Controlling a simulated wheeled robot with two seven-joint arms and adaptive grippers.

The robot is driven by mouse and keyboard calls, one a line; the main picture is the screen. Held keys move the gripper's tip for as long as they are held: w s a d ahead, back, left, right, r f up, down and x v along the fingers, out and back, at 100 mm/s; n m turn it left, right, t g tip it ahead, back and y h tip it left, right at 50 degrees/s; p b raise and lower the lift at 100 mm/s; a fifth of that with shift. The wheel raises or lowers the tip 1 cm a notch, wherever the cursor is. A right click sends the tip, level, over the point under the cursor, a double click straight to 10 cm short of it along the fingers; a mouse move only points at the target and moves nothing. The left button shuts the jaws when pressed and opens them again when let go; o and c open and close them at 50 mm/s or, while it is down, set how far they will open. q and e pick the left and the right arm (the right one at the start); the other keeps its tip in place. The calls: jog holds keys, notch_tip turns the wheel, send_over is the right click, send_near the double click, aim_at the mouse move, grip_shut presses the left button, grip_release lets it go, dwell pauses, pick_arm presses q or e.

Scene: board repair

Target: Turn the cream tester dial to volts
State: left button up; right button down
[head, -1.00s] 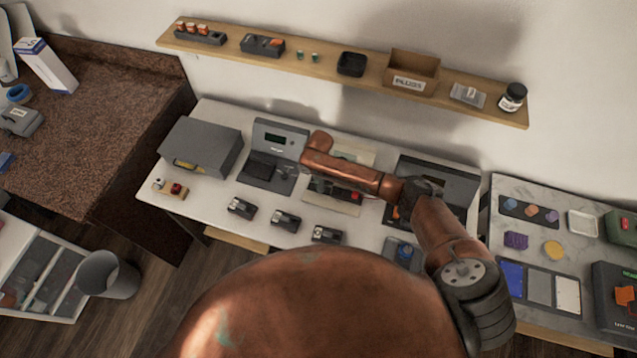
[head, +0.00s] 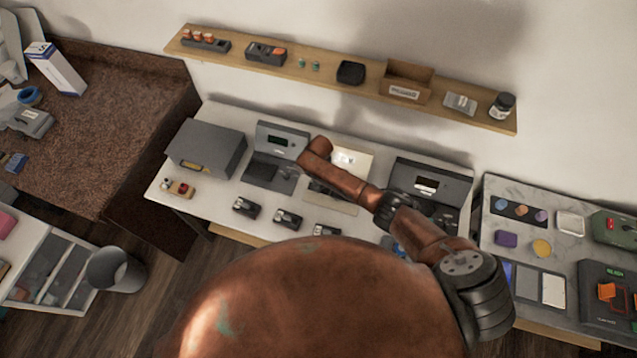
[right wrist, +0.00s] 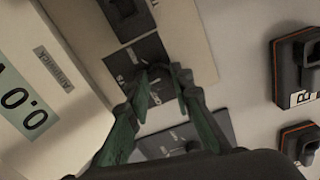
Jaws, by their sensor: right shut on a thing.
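The cream tester (head: 351,160) stands on the white bench, partly hidden behind my right arm in the head view. In the right wrist view its cream body (right wrist: 100,35) carries a pale display (right wrist: 22,98) reading 0.0 and a dark dial panel (right wrist: 122,72) with white marks. My right gripper (right wrist: 160,76) has its two green fingers closed around the small dark dial on that panel. The fingers hide most of the dial, so I cannot tell where it points. In the head view the right gripper (head: 318,187) is a dark shape under the arm. My left gripper is out of view.
Grey testers stand left (head: 282,140) and right (head: 430,178) of the cream one. Several small dark devices (head: 288,219) sit along the bench front. In the right wrist view, dark boxes (right wrist: 296,70) with orange rims lie to the right. A wall shelf (head: 345,84) runs behind.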

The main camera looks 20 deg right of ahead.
jog(key=shift+d+m, duration=0.15)
jog(key=shift+m, duration=0.35)
jog(key=c, duration=1.7)
grip_release()
jog(key=shift+r, duration=0.1)
jog(key=shift+r, duration=0.3)
notch_tip(320, 180, up, 11)
jog(key=shift+r, duration=0.1)
jog(key=shift+p, duration=0.3)
